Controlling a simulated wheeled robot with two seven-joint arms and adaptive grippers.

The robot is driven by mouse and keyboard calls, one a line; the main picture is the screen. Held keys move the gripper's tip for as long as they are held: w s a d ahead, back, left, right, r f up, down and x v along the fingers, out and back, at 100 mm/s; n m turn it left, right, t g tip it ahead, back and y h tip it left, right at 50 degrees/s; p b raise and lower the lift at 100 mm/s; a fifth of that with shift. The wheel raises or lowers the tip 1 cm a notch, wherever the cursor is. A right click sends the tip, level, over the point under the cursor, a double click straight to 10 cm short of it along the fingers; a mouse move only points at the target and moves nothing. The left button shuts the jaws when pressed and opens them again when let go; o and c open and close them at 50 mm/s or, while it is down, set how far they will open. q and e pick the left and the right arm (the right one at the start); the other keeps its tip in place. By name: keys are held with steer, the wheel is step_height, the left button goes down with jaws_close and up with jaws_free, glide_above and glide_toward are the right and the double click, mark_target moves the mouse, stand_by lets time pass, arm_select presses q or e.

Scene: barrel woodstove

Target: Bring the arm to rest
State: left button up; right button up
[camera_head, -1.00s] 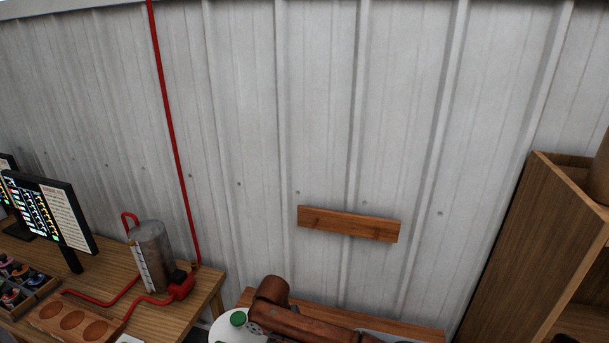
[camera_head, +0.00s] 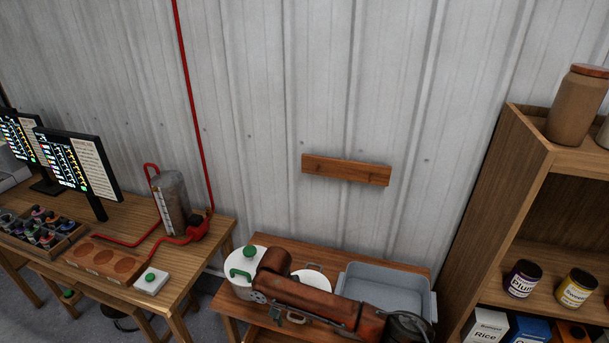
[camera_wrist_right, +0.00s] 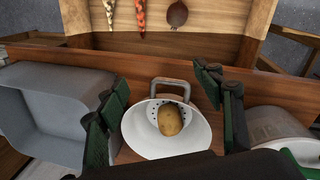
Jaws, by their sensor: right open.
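My right gripper (camera_wrist_right: 160,82) shows in the right wrist view as two dark green fingers set wide apart. It is open and nothing is gripped. Beyond and between the fingers is a white bowl-shaped strainer (camera_wrist_right: 155,145) with a grey handle and holes, with a brown potato (camera_wrist_right: 171,119) in it. In the head view my rust-brown right arm lies low across the bench; its jaws are not clear there. My left gripper is not in view.
A grey-blue basin (camera_head: 390,288) and a white pot (camera_head: 239,270) with green handles stand on the wooden bench (camera_head: 283,246). A shelf (camera_head: 487,200) with jars stands at right. At left is a table (camera_head: 128,216) with screens and a metal cylinder.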

steer(key=s+d+f+n+y, duration=0.25)
steer(key=s+f+y, duration=0.35)
steer(key=s+f, duration=0.6)
steer(key=s+d+m+t+h, duration=0.1)
steer(key=s+d+h, duration=0.1)
steer(key=s+d, duration=0.75)
steer(key=s+d+m+t+h, duration=0.1)
steer(key=s+d, duration=0.4)
steer(key=d, duration=1)
steer(key=s+d+m+t+h, duration=0.1)
steer(key=s+d+t+h, duration=0.1)
steer(key=s+d, duration=0.8)
step_height(320, 180, down, 30)
steer(key=w+g, duration=0.1)
steer(key=g, duration=0.1)
steer(key=s+f+n, duration=0.1)
steer(key=s+f, duration=1.6)
steer(key=s, duration=0.2)
steer(key=shift+s+d+f+g+y, duration=0.2)
steer(key=shift+s+f+g+y, duration=0.05)
steer(key=shift+f+g+y, duration=0.15)
steer(key=shift+n, duration=0.25)
